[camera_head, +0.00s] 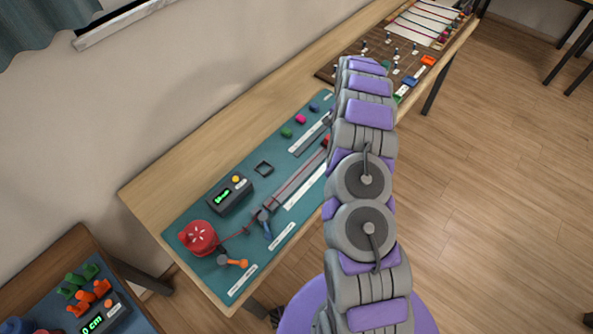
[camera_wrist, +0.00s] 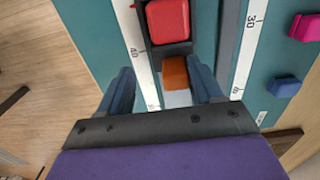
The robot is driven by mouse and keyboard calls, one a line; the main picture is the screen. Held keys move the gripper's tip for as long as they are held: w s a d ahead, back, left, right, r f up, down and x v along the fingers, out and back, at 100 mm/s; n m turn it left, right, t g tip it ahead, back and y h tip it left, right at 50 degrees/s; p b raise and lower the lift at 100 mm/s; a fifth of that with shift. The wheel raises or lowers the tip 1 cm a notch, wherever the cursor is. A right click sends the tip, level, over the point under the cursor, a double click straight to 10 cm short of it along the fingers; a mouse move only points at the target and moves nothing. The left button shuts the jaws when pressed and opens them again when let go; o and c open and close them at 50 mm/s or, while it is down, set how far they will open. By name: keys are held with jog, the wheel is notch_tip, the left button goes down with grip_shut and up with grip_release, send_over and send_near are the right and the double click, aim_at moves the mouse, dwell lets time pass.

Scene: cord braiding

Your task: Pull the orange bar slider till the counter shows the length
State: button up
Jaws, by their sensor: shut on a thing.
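In the wrist view an orange block (camera_wrist: 175,72), the bar slider, sits on a track just below a red block (camera_wrist: 167,20). My gripper (camera_wrist: 163,66) has its two dark blue fingers on either side of the orange block and is shut on it, though finger contact is not clear in the picture. In the head view my arm hides the gripper and the slider. A dark counter box (camera_head: 230,194) with a green display and a yellow button stands on the teal mat (camera_head: 215,271); its digits are too small to read.
White scales (camera_wrist: 248,45) run along the track. Pink (camera_wrist: 305,27) and blue (camera_wrist: 284,86) blocks lie to its right. A red reel (camera_head: 199,238) and an orange-handled tool (camera_head: 233,262) lie on the mat. A pegboard (camera_head: 353,62) is beyond. Another counter (camera_head: 93,323) shows 0 cm.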

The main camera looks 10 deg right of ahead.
jog(key=r, duration=0.2)
jog(key=r+p, duration=0.1)
jog(key=r, duration=0.3)
jog(key=shift+s+d+p, duration=0.2)
jog(key=shift+d+p, duration=0.15)
jog(key=shift+p, duration=0.05)
jog(key=shift+w+a+r, duration=0.1)
jog(key=shift+a+r, duration=0.05)
jog(key=shift+r, duration=0.05)
jog(key=shift+f, duration=0.1)
jog(key=shift+a, duration=0.1)
